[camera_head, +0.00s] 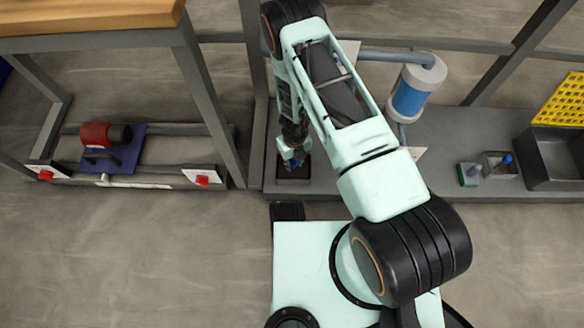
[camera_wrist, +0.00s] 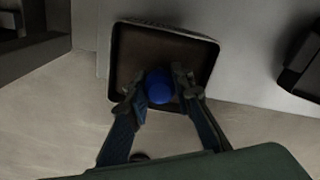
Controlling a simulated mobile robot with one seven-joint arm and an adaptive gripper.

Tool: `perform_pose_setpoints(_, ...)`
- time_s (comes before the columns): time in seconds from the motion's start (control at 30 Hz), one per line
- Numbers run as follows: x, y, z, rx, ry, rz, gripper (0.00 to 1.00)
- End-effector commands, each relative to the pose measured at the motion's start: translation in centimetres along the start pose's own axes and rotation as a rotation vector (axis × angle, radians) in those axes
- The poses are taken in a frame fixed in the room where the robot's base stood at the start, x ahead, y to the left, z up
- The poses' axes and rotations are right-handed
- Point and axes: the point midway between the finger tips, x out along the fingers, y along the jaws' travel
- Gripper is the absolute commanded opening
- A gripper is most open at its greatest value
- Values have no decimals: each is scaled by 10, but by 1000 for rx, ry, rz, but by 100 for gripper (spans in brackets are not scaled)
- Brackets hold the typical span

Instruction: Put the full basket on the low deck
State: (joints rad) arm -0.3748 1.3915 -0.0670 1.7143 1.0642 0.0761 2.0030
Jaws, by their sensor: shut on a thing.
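The basket (camera_wrist: 118,60) is an open square box with a pale rim and a brown mass inside, seen from above in the wrist view. A blue knob (camera_wrist: 159,86) stands at its middle. My gripper (camera_wrist: 157,92) has its two fingers closed on either side of the knob. In the head view my gripper (camera_head: 292,156) points down over the dark basket (camera_head: 292,181), at the front part of the low grey deck (camera_head: 325,184). The gripper hides part of the basket. I cannot tell whether the basket's underside touches the deck.
A blue and white cylinder (camera_head: 411,92) hangs from a pipe over the deck. To the right are a green block (camera_head: 468,174), a small box with a blue knob (camera_head: 500,166) and a dark bin (camera_head: 553,160). A red motor (camera_head: 96,135) sits at left. Open floor lies in front.

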Motion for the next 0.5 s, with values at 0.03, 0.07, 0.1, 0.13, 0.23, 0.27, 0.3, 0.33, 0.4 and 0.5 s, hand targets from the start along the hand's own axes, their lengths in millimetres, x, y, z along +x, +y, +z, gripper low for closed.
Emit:
perform_pose_setpoints(0.03, 1, 1, 2, -1, -2, -1, 0)
perform_pose_setpoints(0.07, 2, 1, 3, 0, -2, -1, 0)
perform_pose_setpoints(0.1, 4, 2, 4, -1, -3, -2, 0)
perform_pose_setpoints(0.13, 5, 3, 5, -1, -3, -2, 0)
perform_pose_setpoints(0.23, 17, 4, 5, 0, 0, -1, 0)
perform_pose_setpoints(0.27, 22, 4, 5, 1, 0, -1, 0)
perform_pose_setpoints(0.3, 28, 4, 6, 1, -1, -1, 0)
perform_pose_setpoints(0.33, 33, 4, 6, 2, 0, -1, 0)
perform_pose_setpoints(0.4, 38, 4, 6, 2, -1, -1, 0)
perform_pose_setpoints(0.5, 38, 4, 7, 1, -3, -1, 0)
